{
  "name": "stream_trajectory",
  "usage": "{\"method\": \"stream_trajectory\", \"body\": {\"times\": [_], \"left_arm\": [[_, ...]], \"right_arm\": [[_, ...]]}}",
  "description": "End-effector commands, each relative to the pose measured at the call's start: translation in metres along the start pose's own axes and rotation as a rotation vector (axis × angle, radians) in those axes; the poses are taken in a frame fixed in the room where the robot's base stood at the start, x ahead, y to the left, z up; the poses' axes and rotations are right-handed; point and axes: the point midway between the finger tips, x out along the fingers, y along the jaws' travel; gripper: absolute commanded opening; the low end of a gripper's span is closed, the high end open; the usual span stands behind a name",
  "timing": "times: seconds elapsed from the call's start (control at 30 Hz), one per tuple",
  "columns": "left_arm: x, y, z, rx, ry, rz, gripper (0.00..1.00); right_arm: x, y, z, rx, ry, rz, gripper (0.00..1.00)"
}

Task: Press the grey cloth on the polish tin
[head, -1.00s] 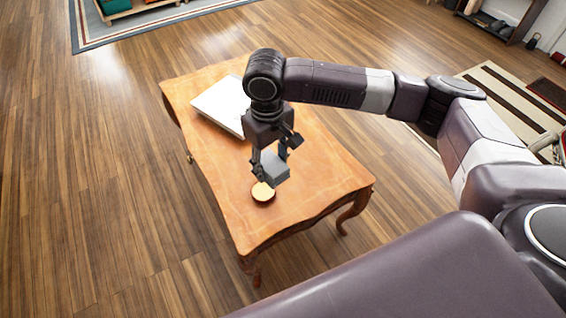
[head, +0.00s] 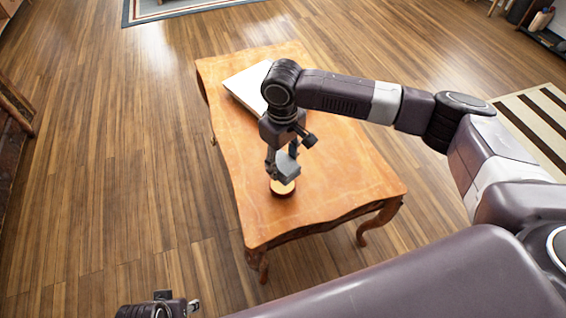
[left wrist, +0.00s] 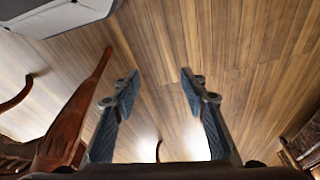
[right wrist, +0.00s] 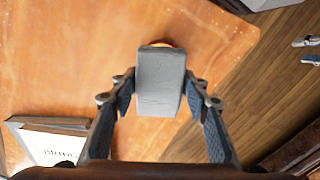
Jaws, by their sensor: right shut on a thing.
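The grey cloth (head: 288,168), a folded block, is held between the fingers of my right gripper (head: 283,161). In the right wrist view the cloth (right wrist: 160,85) fills the space between the fingertips. The polish tin (head: 282,188) is a small round, orange-gold disc on the wooden table, directly below the cloth, which covers its far part. Only a sliver of the tin (right wrist: 162,44) shows past the cloth in the right wrist view. I cannot tell whether cloth and tin touch. My left gripper (left wrist: 158,80) is open and empty, away from the table top.
The wooden table (head: 345,180) has curved edges and carved legs. A flat white book or box (head: 245,86) lies at its far left, partly behind my right arm. The table top right of the tin is clear. Wooden floor surrounds the table; a striped rug (head: 535,118) lies at right.

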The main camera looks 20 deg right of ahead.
Motion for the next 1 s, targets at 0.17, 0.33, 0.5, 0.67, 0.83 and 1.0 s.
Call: {"method": "stream_trajectory", "body": {"times": [0.17, 0.33, 0.5, 0.67, 0.83, 1.0], "left_arm": [[-0.02, -0.001, -0.007, -0.002, 0.014, -0.003, 0.4], [-0.04, -0.002, -0.011, -0.003, 0.024, -0.004, 0.4], [-0.06, -0.003, -0.013, -0.005, 0.036, -0.006, 0.4], [-0.074, -0.004, -0.008, -0.006, 0.053, -0.009, 0.4], [-0.083, -0.003, -0.024, -0.004, 0.114, -0.007, 0.4], [-0.083, 0.0, -0.046, -0.001, 0.199, -0.004, 0.4]], "right_arm": [[0.006, 0.0, 0.0, 0.0, 0.0, 0.0, 0.23], [0.009, 0.0, 0.0, 0.0, 0.0, 0.0, 0.23], [0.015, 0.0, 0.0, 0.0, 0.0, 0.0, 0.23], [0.035, 0.0, 0.0, 0.0, 0.001, 0.001, 0.23], [0.033, 0.0, 0.0, 0.001, 0.001, 0.0, 0.23], [0.035, 0.0, 0.0, 0.0, 0.001, 0.0, 0.23]]}}
